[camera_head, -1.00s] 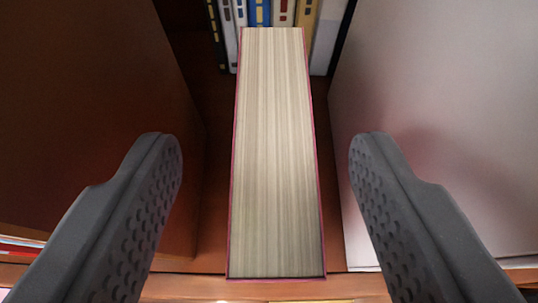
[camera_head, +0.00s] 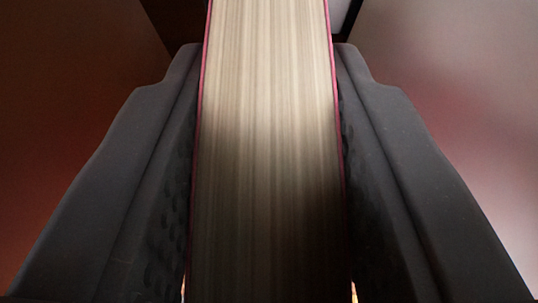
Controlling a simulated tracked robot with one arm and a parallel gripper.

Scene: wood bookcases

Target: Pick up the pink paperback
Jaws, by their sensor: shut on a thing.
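The pink paperback (camera_head: 268,110) stands upright, with its cream page edges facing me and thin pink cover edges showing on both sides. It fills the middle of the view from top to bottom. My gripper (camera_head: 268,60) is shut on it, with one dark grey finger against each cover. The book's far end is cut off by the top of the view, and its near end is in shadow at the bottom.
A brown wooden panel or cover (camera_head: 60,90) stands close on the left. A pale grey-pink surface (camera_head: 450,80) stands close on the right. Both leave a little room outside my fingers. A dark gap shows at the top.

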